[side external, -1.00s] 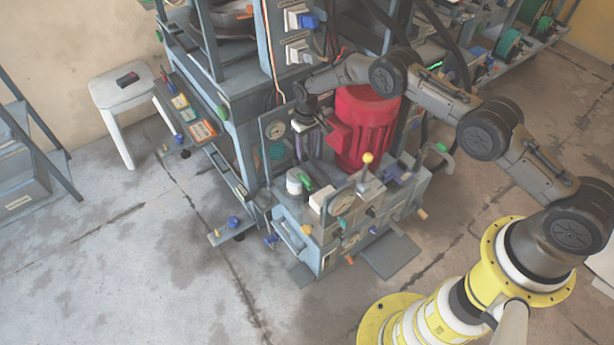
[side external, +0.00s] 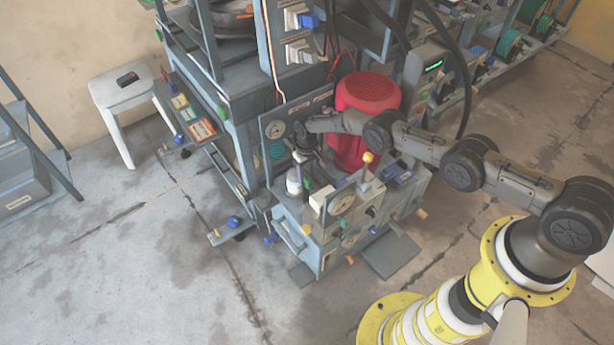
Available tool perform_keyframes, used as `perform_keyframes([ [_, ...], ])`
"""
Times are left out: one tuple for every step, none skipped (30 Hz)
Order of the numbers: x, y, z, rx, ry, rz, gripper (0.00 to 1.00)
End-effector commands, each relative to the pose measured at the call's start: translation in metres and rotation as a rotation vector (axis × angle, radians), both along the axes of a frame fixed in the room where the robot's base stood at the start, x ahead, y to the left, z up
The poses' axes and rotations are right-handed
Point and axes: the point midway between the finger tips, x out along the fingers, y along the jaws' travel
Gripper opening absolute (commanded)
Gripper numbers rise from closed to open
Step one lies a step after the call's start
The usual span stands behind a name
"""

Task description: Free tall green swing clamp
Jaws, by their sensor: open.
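My gripper (side external: 302,168) points down over the left end of the grey press bench, close above the white jar (side external: 292,185). Its fingers are small and dark in this view, and they stand apart with no held object visible. I cannot tell whether they touch anything. A green handle seen earlier beside the jar is now mostly covered by my gripper. A second green-tipped lever, earlier at the bench's right end, is now behind my arm. I cannot tell which of them is the tall green swing clamp.
A red motor (side external: 366,97) stands behind my gripper. The grey frame (side external: 225,105) rises at the left. A white stool (side external: 118,90) stands farther left on open floor.

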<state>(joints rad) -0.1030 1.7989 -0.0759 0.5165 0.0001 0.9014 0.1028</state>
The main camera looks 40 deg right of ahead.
Motion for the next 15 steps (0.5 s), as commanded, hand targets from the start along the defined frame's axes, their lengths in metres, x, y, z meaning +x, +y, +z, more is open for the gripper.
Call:
perform_keyframes([
  [0.0000,0.0000,-0.0039,0.000,-0.001,0.000,0.47],
  [-0.0006,-0.0001,-0.0059,0.000,0.000,0.000,0.47],
  [-0.0005,-0.0001,-0.0073,0.000,0.000,0.000,0.47],
  [-0.0007,-0.0001,-0.0085,0.000,0.000,0.000,0.47],
  [-0.0011,-0.0001,-0.0099,0.000,0.001,0.000,0.47],
  [-0.0012,-0.0001,-0.0109,0.000,0.001,0.000,0.47],
  [-0.0009,-0.0001,-0.0112,0.000,0.000,0.000,0.47],
  [-0.0006,-0.0001,-0.0114,0.000,-0.001,0.000,0.47],
  [-0.0005,0.0000,-0.0117,0.000,-0.001,0.000,0.47],
  [-0.0006,-0.0001,-0.0119,0.000,-0.001,0.000,0.47],
  [-0.0006,-0.0001,-0.0120,0.000,-0.001,0.000,0.47],
  [-0.0007,-0.0001,-0.0121,0.000,0.000,0.000,0.47],
  [-0.0007,-0.0001,-0.0121,0.000,0.000,0.000,0.47],
  [-0.0008,-0.0001,-0.0121,0.000,0.000,0.000,0.47],
  [-0.0008,-0.0001,-0.0121,0.000,0.000,0.000,0.47],
])
